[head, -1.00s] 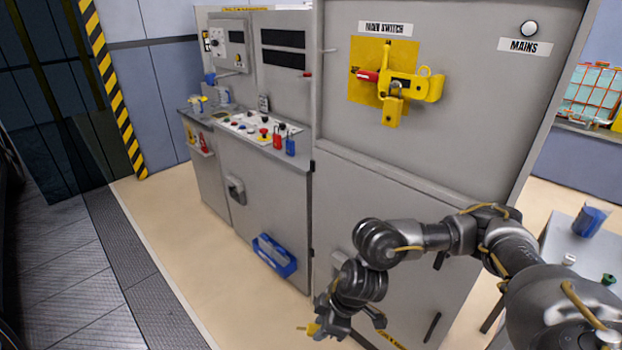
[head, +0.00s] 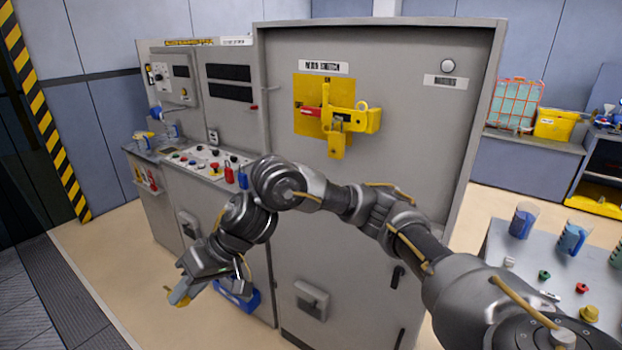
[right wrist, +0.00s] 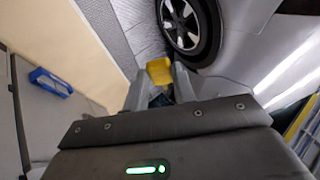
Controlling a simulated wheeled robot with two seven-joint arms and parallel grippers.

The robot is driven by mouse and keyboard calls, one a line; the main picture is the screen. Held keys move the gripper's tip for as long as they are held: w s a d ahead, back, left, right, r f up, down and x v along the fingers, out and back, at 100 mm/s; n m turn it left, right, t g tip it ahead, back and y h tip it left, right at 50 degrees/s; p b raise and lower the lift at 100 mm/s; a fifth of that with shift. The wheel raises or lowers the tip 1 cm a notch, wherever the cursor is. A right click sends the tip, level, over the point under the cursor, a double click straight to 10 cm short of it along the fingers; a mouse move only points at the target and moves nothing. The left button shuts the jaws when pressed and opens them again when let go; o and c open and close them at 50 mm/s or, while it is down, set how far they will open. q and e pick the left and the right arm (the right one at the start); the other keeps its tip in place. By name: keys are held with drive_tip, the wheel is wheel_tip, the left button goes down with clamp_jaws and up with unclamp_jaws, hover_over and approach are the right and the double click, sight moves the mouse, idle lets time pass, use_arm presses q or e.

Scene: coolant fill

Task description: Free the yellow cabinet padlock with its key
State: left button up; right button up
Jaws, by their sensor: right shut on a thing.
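The yellow padlock (head: 337,143) hangs on the yellow hasp (head: 366,120) by the red switch handle (head: 310,112), on the upper door of the grey cabinet in the head view. My right gripper (head: 181,292) is low at the left, well below and away from the padlock. It is shut on a small yellow thing, likely the key (right wrist: 160,70), which shows between the fingertips in the right wrist view. Its shape is mostly hidden by the fingers. My left gripper is not in view.
A control desk (head: 200,162) with red and blue padlocks stands left. A grey table (head: 520,262) with jugs and small caps is at right. A wheel (right wrist: 182,22) shows in the wrist view.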

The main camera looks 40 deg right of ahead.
drive_tip(key=w+d+r+m+t+y+p, duration=0.1)
drive_tip(key=w+d+r+m+t, duration=0.15)
drive_tip(key=r+m, duration=0.2)
drive_tip(key=w+d+r+m+t+p, duration=0.1)
drive_tip(key=w+d+r+m+t, duration=0.15)
drive_tip(key=r, duration=0.35)
drive_tip(key=d+r+m+t+h, duration=0.35)
drive_tip(key=d+m+t, duration=0.25)
drive_tip(key=d, duration=0.4)
drive_tip(key=s+d+f+m+t+h+p, duration=0.2)
drive_tip(key=d+m+t+h, duration=0.2)
drive_tip(key=d, duration=1.3)
drive_tip(key=m+h, duration=0.3)
drive_tip(key=shift+f, duration=0.15)
drive_tip(key=shift+w+h, duration=0.1)
drive_tip(key=shift+h, duration=0.15)
drive_tip(key=w+d+b, duration=0.1)
drive_tip(key=w+d, duration=0.1)
drive_tip(key=d, duration=0.5)
drive_tip(key=shift+w+d+t+b, duration=0.15)
drive_tip(key=shift+d+t+b, duration=0.15)
drive_tip(key=shift+d, duration=0.05)
